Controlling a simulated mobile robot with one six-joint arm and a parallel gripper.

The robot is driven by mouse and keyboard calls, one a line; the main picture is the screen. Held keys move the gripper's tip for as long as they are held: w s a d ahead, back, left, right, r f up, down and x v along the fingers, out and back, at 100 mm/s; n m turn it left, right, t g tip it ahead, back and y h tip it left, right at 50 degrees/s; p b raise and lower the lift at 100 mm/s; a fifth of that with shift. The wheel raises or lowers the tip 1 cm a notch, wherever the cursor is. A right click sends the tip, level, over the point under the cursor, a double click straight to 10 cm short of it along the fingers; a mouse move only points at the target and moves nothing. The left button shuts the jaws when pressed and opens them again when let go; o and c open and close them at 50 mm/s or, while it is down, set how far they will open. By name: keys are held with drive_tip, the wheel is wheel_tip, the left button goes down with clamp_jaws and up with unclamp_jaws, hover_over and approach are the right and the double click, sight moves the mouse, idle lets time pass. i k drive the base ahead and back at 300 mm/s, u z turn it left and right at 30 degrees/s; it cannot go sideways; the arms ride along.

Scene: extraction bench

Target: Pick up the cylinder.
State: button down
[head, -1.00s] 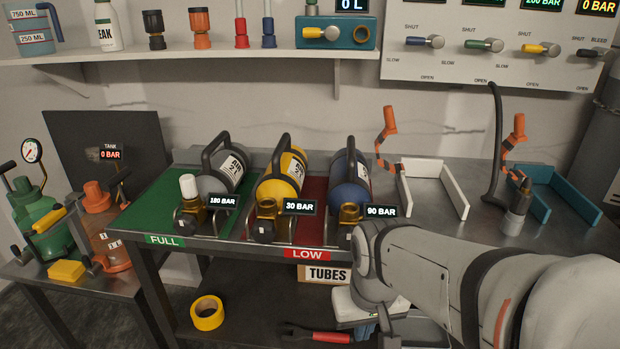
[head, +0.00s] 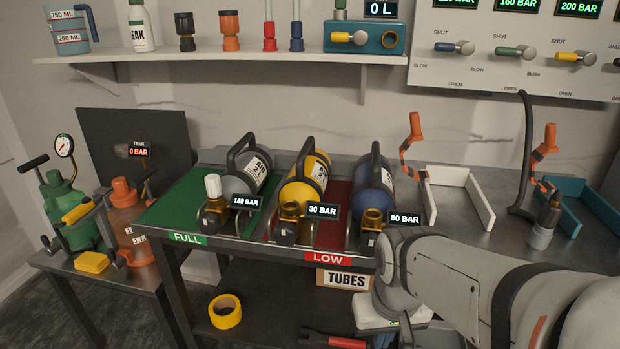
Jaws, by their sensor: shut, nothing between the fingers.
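Three cylinders with black carrying handles lie side by side on the bench in the head view. The grey cylinder (head: 237,184) lies on the green mat and has a white cap on its valve; its tag reads 180 BAR. The yellow cylinder (head: 298,191) is in the middle, with a 30 BAR tag. The blue cylinder (head: 371,201) is at the right, with a 90 BAR tag. My arm comes in from the lower right, and its wrist bends down in front of the bench, just right of the blue cylinder's valve. My gripper's fingers do not show.
A white open holder (head: 481,202) and a teal one (head: 570,222) stand to the right, beside orange-ended hoses. A side table at left holds a green pump (head: 62,207) and a yellow block (head: 92,263). Yellow tape (head: 225,312) and a TUBES box (head: 345,279) are below the bench.

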sight(309, 176)
drive_tip(key=z, duration=1.15)
drive_tip(key=k, duration=1.1)
drive_tip(key=u, duration=0.65)
drive_tip(key=i, duration=1)
drive_tip(key=u, duration=0.05)
